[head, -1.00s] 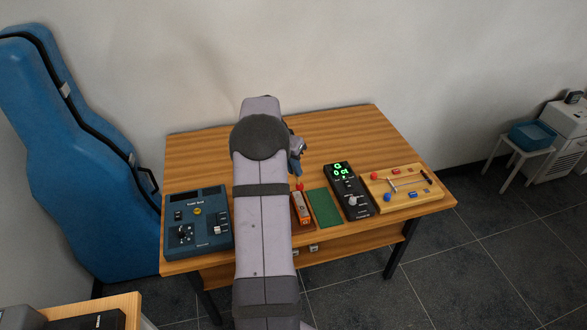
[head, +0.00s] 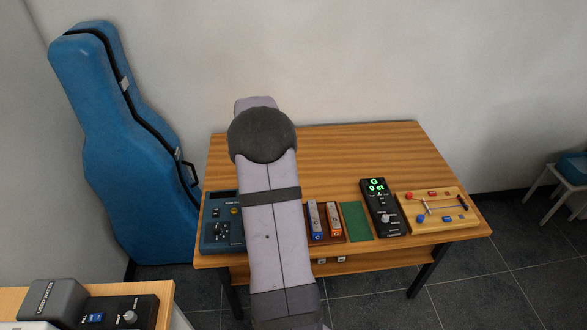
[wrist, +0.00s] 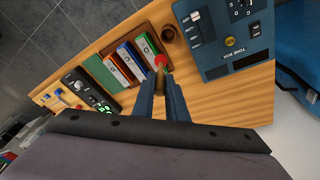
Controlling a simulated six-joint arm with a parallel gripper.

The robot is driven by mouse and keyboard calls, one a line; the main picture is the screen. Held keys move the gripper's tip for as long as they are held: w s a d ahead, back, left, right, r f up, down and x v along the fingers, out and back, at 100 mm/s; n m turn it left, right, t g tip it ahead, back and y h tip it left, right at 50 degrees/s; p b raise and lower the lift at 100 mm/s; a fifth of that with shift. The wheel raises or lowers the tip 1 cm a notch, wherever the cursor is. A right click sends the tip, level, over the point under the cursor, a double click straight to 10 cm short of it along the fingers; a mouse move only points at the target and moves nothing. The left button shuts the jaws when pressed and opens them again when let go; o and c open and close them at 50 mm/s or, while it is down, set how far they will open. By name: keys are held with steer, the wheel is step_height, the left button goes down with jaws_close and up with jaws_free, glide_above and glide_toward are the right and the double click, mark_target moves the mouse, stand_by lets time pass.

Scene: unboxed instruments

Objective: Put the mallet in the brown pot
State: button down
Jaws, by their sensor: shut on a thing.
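In the wrist view my gripper (wrist: 163,78) is shut on the mallet, whose red head (wrist: 160,61) sticks out past the fingertips. The small round brown pot (wrist: 167,34) stands on the wooden table just beyond the mallet head, with its dark opening facing up. The mallet head appears close to the pot but not inside it; its height above the table is hard to tell. In the head view my own arm hides the gripper, the mallet and the pot.
A blue tone box (head: 221,235) stands beside the pot. The table's back (head: 350,150) is clear.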

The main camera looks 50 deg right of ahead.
steer(key=shift+a+f+m+y, duration=0.3)
steer(key=shift+a+f+m, duration=0.5)
steer(key=shift+f, duration=0.1)
step_height(320, 180, down, 11)
steer(key=b, duration=0.7)
steer(key=shift+b, duration=0.4)
steer(key=shift+f+b, duration=0.35)
steer(key=shift+f, duration=0.1)
steer(key=c, duration=1.7)
jaws_free()
